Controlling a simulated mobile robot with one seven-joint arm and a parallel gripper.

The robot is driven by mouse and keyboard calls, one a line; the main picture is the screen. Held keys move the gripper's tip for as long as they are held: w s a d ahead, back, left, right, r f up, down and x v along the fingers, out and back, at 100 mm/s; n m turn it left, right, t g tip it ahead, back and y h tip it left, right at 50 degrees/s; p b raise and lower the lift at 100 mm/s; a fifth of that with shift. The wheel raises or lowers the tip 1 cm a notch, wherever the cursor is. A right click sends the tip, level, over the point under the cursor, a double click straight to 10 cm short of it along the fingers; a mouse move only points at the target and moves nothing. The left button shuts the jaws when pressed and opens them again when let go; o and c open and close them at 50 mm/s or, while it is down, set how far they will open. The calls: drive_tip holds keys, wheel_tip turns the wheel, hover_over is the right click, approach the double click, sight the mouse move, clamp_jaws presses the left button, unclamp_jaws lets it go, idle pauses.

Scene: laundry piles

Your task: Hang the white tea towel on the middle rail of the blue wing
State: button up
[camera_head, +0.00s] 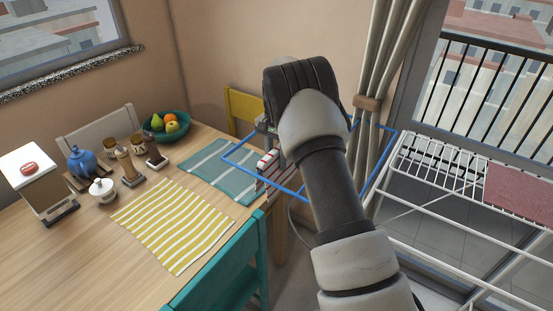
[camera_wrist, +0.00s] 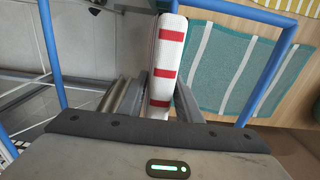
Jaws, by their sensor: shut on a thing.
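The white tea towel with red stripes (camera_head: 266,168) is folded into a narrow strip and hangs below my gripper (camera_head: 268,138). In the wrist view the towel (camera_wrist: 166,50) is pinched between the two fingers of my gripper (camera_wrist: 158,92). The blue wing (camera_head: 240,169) of the drying rack reaches out toward the table, and the towel is within its outline in the head view. Blue side bars of the wing (camera_wrist: 270,72) show left and right of the towel in the wrist view. My arm hides much of the wing. I cannot tell its middle rail or whether the towel touches one.
The white drying rack (camera_head: 430,215) stands at the right with a red cloth (camera_head: 520,190) on it. The wooden table (camera_head: 90,250) at the left holds a teal striped mat (camera_head: 215,165), a yellow striped mat (camera_head: 170,225), a fruit bowl (camera_head: 168,127) and crockery. A teal chair (camera_head: 225,280) is in front.

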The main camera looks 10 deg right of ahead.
drive_tip(key=o, duration=1.2)
drive_tip(key=s+r+n+t+p, duration=0.1)
drive_tip(key=s+r, duration=0.2)
drive_tip(key=r, duration=1.1)
drive_tip(key=s+r+p, duration=0.2)
drive_tip(key=s+r, duration=0.1)
drive_tip(key=r, duration=1.1)
drive_tip(key=s+r+n+t+p, duration=0.1)
drive_tip(key=s+r+n+t, duration=0.3)
drive_tip(key=s, duration=0.7)
drive_tip(key=s+r+n+g+p, duration=0.1)
drive_tip(key=s+r, duration=0.4)
drive_tip(key=s, duration=0.5)
drive_tip(key=s+f+n, duration=0.1)
drive_tip(key=s, duration=0.3)
drive_tip(key=s+f+n+t+p, duration=0.1)
drive_tip(key=s, duration=0.3)
drive_tip(key=s+f+n, duration=0.1)
drive_tip(key=s+f, duration=0.1)
drive_tip(key=s, duration=0.2)
drive_tip(key=shift+t, duration=0.3)
